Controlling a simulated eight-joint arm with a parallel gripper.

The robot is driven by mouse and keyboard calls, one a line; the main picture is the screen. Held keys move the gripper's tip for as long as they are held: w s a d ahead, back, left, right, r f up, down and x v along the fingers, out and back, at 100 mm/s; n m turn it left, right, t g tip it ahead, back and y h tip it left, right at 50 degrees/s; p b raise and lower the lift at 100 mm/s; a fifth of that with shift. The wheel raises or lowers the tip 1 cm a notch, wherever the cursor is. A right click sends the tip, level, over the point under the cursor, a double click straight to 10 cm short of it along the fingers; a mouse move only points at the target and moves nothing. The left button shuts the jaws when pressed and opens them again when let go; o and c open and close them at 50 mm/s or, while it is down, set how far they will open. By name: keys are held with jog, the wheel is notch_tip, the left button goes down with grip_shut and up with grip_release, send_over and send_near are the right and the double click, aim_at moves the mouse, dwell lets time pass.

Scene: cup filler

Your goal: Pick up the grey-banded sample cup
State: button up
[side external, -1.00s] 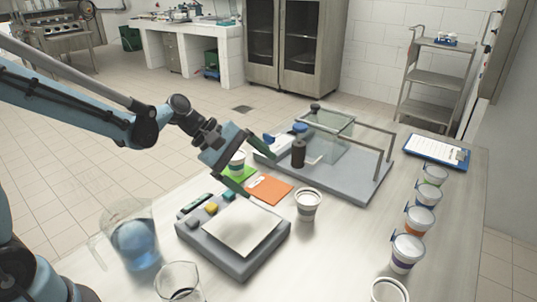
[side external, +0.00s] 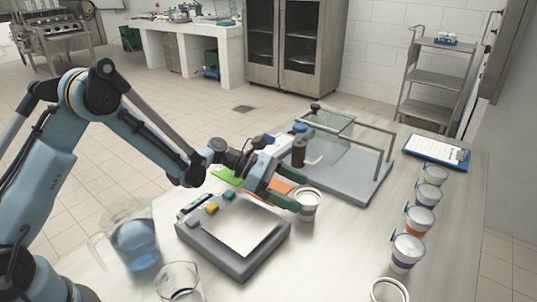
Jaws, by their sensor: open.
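A white cup with a greyish band (side external: 308,207) stands upright on the table, just right of the orange card (side external: 280,184). My gripper (side external: 293,194) is open and reaches down from the left, with its green fingertips right beside this cup. I cannot tell whether the fingers straddle the cup or touch it. The orange card is partly hidden by my gripper.
A grey device with a pale plate (side external: 240,232) lies left of the cup. A glass jug of blue liquid (side external: 133,240) and a clear beaker (side external: 180,284) stand at front left. A grey rack base (side external: 350,185) is behind; several lidded cups (side external: 407,252) line the right.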

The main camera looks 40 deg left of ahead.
aim_at(315, 202)
jog(key=shift+f+x, duration=0.15)
jog(key=shift+x, duration=1.4)
jog(key=shift+f+x, duration=0.1)
jog(key=shift+x, duration=1.5)
jog(key=shift+a, duration=0.15)
jog(key=c, duration=1.1)
jog(key=shift+o, duration=0.2)
